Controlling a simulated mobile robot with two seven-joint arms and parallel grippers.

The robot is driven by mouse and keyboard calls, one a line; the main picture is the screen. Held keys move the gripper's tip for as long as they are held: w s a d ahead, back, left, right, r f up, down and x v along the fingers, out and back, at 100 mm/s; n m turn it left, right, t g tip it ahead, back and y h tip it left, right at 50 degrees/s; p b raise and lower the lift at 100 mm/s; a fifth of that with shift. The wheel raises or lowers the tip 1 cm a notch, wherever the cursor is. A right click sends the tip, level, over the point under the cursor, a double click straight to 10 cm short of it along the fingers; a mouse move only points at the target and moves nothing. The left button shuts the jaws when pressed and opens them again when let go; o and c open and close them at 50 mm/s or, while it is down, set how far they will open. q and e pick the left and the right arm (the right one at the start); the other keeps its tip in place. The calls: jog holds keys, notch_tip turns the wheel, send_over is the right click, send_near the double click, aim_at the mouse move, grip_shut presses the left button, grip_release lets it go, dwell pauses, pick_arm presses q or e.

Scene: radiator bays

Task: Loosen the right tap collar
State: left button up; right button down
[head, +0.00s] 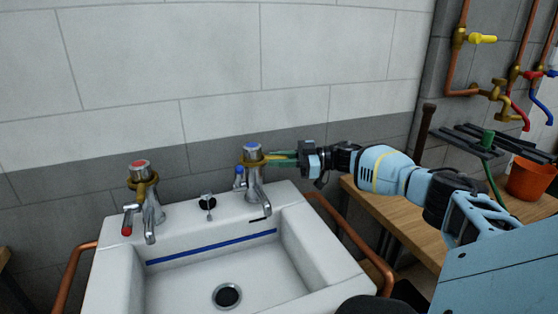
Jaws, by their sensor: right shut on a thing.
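The right tap (255,182) is chrome with a blue cap and a blue lever end. It stands on the back right of the white sink. Its brass collar (247,161) sits around the tap just below the cap. My right gripper (272,158) comes in level from the right, and its green fingers are shut on this collar. The fingertips partly hide the collar's right side. My left gripper is not in view.
The left tap (150,208), with a red cap and its own brass collar (143,188), stands on the sink (107,262). Copper rails (352,235) flank the sink. A wooden bench (408,229) with an orange pot (529,179) is at right, below copper pipes and valves.

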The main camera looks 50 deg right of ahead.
jog(key=c, duration=1.3)
grip_release()
jog(key=shift+s+d+f, duration=0.1)
jog(key=shift+s+d, duration=0.3)
jog(key=shift+b+v, duration=0.5)
jog(key=shift+v, duration=2.85)
jog(key=shift+a, duration=0.1)
